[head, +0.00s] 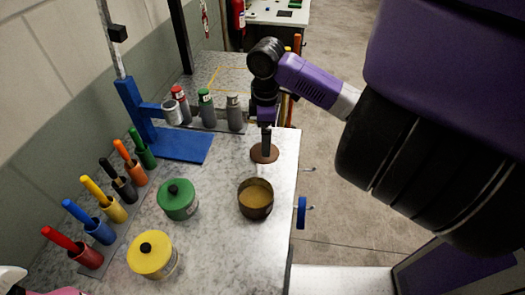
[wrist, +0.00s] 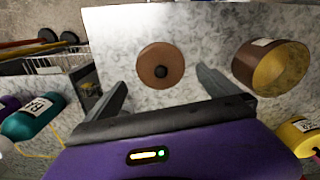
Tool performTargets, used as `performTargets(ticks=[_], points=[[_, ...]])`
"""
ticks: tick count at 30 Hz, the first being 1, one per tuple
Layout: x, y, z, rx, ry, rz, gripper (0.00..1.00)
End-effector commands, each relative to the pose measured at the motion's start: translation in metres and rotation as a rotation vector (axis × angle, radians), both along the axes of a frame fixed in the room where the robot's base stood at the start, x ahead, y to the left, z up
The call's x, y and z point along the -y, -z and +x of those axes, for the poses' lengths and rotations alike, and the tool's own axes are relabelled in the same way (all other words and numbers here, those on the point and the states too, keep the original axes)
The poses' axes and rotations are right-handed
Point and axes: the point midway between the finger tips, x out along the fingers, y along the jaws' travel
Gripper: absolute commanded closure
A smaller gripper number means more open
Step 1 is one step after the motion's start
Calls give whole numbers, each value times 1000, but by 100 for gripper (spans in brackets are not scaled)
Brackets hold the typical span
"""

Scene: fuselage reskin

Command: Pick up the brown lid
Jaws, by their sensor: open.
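The brown lid (head: 264,153) lies flat on the grey speckled bench, near its right edge. It is a round disc with a dark knob, and in the wrist view the lid (wrist: 160,65) shows whole, ahead of and between my fingers. My gripper (head: 266,143) points down over the lid in the head view and hides part of it. In the wrist view my gripper (wrist: 160,88) is open, with its two fingers spread and nothing between them. The brown open pot (head: 256,200) stands nearer the camera than the lid; the same pot (wrist: 272,68) is at right in the wrist view.
A green lidded pot (head: 178,199) and a yellow lidded pot (head: 152,255) stand at left. Several colored-handled tools in holders (head: 104,231) line the wall. A blue stand (head: 183,146) and several bottles (head: 206,107) are behind. Bench around the lid is clear.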

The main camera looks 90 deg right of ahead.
Motion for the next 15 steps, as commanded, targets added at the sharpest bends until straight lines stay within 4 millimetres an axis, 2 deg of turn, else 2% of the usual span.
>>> performTargets(ticks=[9, 15], points=[[-1, 41, 0, 0, 3, 2, 0], [0, 51, 1, 0, 0, 0, 0]])
